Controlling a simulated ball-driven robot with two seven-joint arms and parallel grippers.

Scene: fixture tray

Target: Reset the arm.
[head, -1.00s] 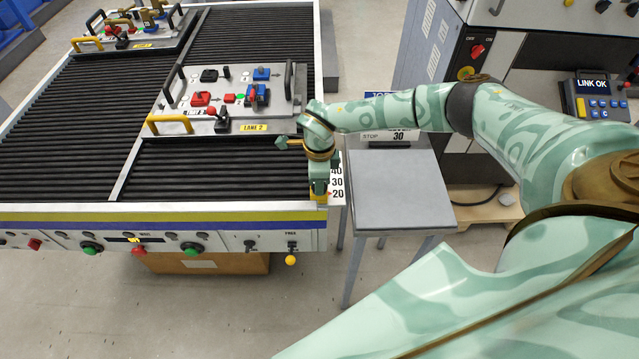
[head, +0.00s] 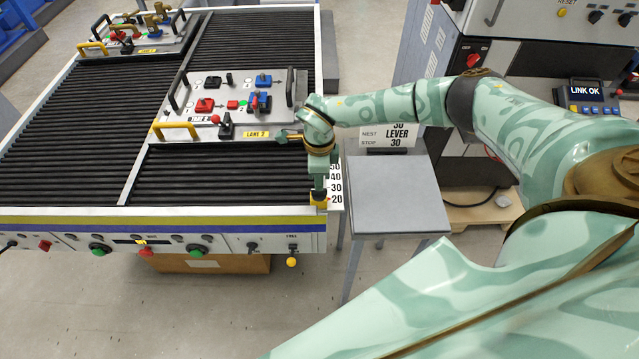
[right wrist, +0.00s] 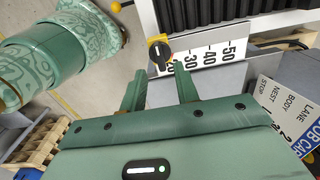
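My right gripper (head: 319,177) is above the front right corner of the conveyor table. In the right wrist view its two fingers (right wrist: 158,76) are apart with nothing between them. A black knob (head: 319,193) on a yellow base (head: 319,203) sits just below the fingertips, beside a white number scale (head: 336,186). The right wrist view shows the knob (right wrist: 159,53) beyond the fingertips, apart from them, near the low end of the scale (right wrist: 208,58). My left gripper is not in view.
A fixture tray (head: 275,90) with yellow and black handles, a red-topped lever and coloured blocks lies on the black rollers. Another tray (head: 150,47) stands far left.

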